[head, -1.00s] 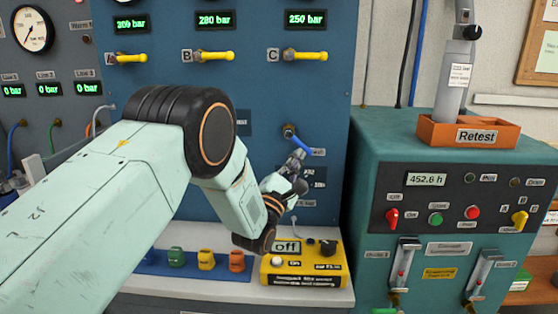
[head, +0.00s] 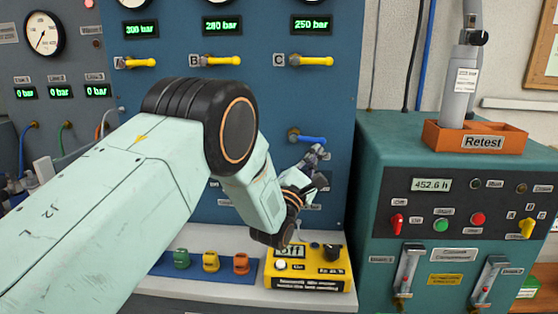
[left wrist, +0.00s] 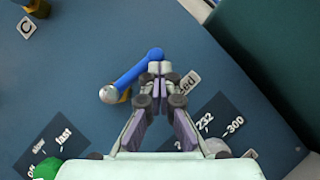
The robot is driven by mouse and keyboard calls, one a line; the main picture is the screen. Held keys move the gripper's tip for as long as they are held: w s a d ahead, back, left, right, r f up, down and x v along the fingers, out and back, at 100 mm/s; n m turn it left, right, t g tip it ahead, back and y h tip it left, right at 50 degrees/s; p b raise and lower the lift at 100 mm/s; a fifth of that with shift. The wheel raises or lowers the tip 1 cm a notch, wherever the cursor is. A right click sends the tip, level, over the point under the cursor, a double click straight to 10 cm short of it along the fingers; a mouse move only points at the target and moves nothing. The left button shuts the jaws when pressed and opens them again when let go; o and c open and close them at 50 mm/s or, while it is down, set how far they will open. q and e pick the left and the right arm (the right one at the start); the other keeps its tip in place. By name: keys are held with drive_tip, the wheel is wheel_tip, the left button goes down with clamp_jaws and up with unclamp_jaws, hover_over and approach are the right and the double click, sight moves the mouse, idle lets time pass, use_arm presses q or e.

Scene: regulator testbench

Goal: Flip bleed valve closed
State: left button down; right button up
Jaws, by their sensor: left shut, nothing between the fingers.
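The bleed valve's blue lever (head: 309,139) sits on the blue panel below the yellow valve C. It lies nearly level, pointing right from its brass pivot. In the left wrist view the blue lever (left wrist: 137,69) runs from its pivot up to a rounded tip. My left gripper (head: 318,152) is just under the lever's outer end. In the left wrist view the gripper (left wrist: 160,68) is shut and empty, its fingertips beside the lever tip, touching or nearly so. The tag by the lever is partly hidden by the gripper. My right gripper is not in view.
Yellow levers A, B and C (head: 305,61) sit above, under pressure displays. A yellow box (head: 308,270) showing Off stands on the shelf below my gripper. A teal cabinet (head: 460,150) with an orange Retest tray (head: 430,137) stands close on the right.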

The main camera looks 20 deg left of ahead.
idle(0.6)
use_arm(q)
drive_tip(key=s+d+f+b, duration=0.2)
drive_tip(key=s+f, duration=0.7)
drive_tip(key=shift+f, duration=0.2)
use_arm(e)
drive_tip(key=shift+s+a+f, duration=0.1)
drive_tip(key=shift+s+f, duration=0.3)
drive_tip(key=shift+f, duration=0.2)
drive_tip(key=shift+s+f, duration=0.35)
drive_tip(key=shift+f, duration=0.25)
